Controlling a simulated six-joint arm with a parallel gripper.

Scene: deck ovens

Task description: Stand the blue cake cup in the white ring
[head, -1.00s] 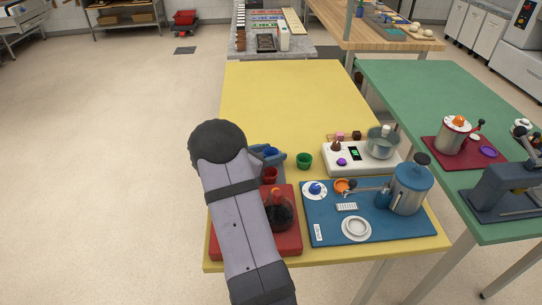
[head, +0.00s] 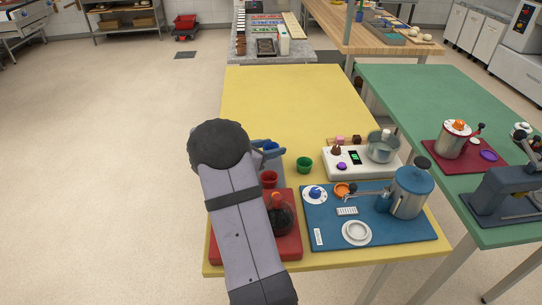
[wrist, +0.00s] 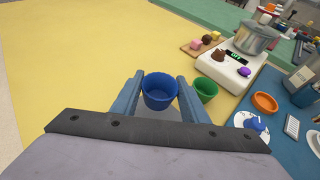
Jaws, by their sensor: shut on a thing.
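The blue cake cup (wrist: 160,92) is upright between the two blue fingers of my gripper (wrist: 159,91) in the wrist view. My gripper is shut on it. In the head view the cup (head: 270,146) shows only in part beside the dark wrist of my arm, above the yellow table behind the red cup. The white ring (head: 356,231) lies on the front of the blue mat, to the right of and nearer than my gripper.
A green cup (head: 305,165) stands close right of my gripper, and a red cup (head: 269,179) stands in front. The yellow table's far part (head: 290,95) is clear.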

